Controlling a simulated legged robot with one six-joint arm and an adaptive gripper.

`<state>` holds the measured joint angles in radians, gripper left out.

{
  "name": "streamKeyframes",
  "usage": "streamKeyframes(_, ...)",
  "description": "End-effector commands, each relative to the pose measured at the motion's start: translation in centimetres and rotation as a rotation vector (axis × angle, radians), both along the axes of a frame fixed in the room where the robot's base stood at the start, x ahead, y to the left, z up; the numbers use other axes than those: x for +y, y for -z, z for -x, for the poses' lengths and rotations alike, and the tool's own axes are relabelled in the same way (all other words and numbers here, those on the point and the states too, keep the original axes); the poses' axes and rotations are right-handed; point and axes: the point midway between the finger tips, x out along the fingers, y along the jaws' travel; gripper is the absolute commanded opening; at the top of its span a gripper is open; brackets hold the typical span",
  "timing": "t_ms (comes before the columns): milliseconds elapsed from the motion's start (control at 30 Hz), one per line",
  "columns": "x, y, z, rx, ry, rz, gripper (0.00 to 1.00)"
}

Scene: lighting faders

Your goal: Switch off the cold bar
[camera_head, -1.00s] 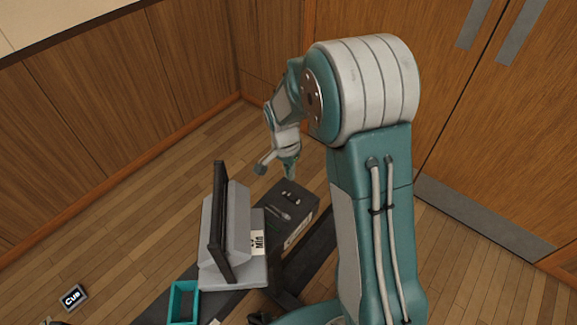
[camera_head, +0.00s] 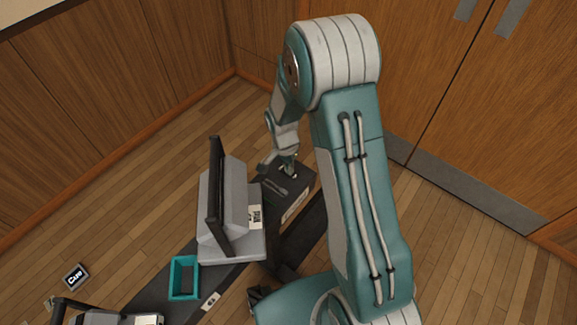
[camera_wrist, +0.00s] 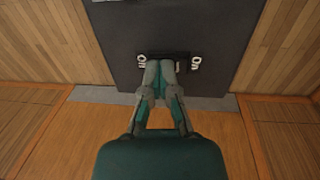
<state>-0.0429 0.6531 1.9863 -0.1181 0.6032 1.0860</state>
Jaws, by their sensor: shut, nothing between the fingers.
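A dark box (camera_head: 297,190) stands at the far end of the dark bench in the head view. The labels are too small to read surely. My gripper (camera_wrist: 160,66) is shut and empty, with its fingertips over the switch and hiding part of it; contact cannot be told. In the head view my gripper (camera_head: 289,171) is low at the box top. No label naming the cold bar is legible.
A "Cue" card (camera_head: 76,277) lies on the floor at left. Wooden cabinets stand behind.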

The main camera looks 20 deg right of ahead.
Motion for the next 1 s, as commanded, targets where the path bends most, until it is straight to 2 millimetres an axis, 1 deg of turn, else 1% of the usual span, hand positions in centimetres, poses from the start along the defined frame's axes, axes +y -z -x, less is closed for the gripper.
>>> streamKeyframes(33, -0.2, 0.7, 0.3, 0.007, 0.0, 0.001, 0.0)
streamKeyframes(67, -0.2, 0.9, 0.4, 0.006, 0.0, 0.001, 0.0)
streamKeyframes(233, -0.3, 1.0, 0.5, 0.011, 0.001, 0.0, 0.0)
streamKeyframes(433, -0.1, 1.0, 0.3, 0.014, 0.0, 0.0, 0.0)
streamKeyframes(700, 0.7, 0.7, -0.7, 0.009, 0.001, 0.001, 0.0)
streamKeyframes(1000, 0.8, 0.6, -0.9, 0.005, 0.0, 0.0, 0.0)
